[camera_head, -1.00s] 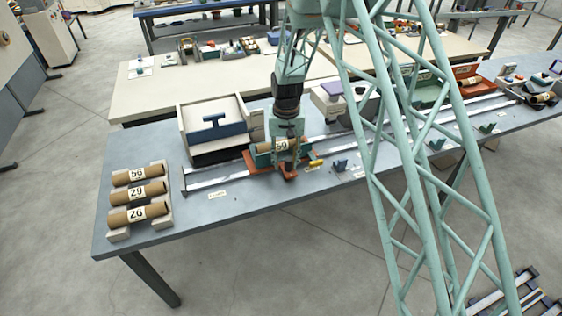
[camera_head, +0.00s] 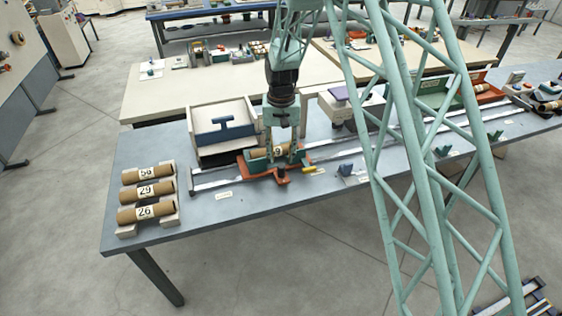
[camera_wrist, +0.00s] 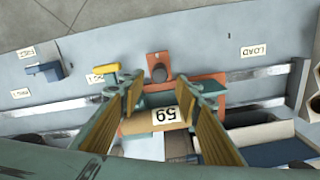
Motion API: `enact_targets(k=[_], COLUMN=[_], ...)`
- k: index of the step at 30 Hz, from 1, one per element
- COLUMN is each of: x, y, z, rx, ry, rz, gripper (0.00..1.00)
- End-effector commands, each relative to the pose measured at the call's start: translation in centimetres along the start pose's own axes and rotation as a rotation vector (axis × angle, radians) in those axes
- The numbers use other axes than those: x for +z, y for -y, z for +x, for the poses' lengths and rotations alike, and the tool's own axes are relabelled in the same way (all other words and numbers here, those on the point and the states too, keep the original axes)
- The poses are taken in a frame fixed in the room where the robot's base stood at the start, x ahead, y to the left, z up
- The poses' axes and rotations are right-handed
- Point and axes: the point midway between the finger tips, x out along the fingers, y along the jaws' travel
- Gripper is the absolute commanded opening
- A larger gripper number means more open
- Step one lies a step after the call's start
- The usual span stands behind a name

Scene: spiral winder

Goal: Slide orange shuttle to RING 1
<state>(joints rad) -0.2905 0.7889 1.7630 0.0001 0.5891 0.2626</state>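The orange shuttle (camera_head: 253,172) sits on the rail track with tube 59 (camera_head: 276,152) lying in it. In the wrist view the shuttle (camera_wrist: 158,60) shows an orange tab with a dark knob, and the tube (camera_wrist: 150,120) shows its label upside down. My gripper (camera_head: 281,160) is down at the shuttle. In the wrist view its two fingers (camera_wrist: 158,82) stand wide apart, with the tube showing between them. Whether the fingers touch the shuttle is hidden. A yellow handle (camera_wrist: 104,68) is beside the left finger.
The LOAD label (camera_wrist: 253,50) is in front of the track; other labels are too small to read surely. Tubes 56, 29 and 26 lie on a rack (camera_head: 172,205) at the left. A blue clip (camera_head: 346,169) stands right of the shuttle. A boxy machine (camera_head: 205,150) stands behind the track.

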Motion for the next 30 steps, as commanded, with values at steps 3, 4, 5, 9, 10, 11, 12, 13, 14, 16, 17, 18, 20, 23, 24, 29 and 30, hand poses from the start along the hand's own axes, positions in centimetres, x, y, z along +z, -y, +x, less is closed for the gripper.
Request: enact_targets(k=[3,4,5,9,10,11,12,13,14,16,17,18,20,23,24,29,30], x=[0.0,0.0,0.0,0.0,0.0,0.0,0.0,0.0,0.0,0.0,0.0,0.0,0.0,0.0,0.0,0.0,0.0], y=[0.0,0.0,0.0,0.0,0.0,0.0,0.0,0.0,0.0,0.0,0.0,0.0,0.0,0.0,0.0,0.0,0.0], z=[-1.6,-1.9,-2.3,-3.9,-4.2,-4.6,-5.0,-5.3,-5.5,-6.0,-6.2,-6.5,-6.7,-7.0,-7.1,-7.1,-7.1], rx=[0.000,0.000,0.000,0.000,0.000,0.000,0.000,0.000,0.000,0.000,0.000,0.000,0.000,0.000,0.000,0.000,0.000], ry=[-0.001,-0.001,-0.002,0.000,-0.001,-0.001,-0.001,-0.001,0.000,0.001,0.000,0.000,0.000,0.000,0.000,0.000,0.000], rz=[0.000,0.000,0.000,0.000,0.000,0.000,0.000,0.000,0.000,0.000,0.000,0.000,0.000,0.000,0.000,0.000,0.000], gripper=[0.31,0.31,0.31,0.31,0.31,0.31,0.31,0.31,0.31,0.31,0.31,0.31,0.31,0.31,0.31,0.31,0.31])
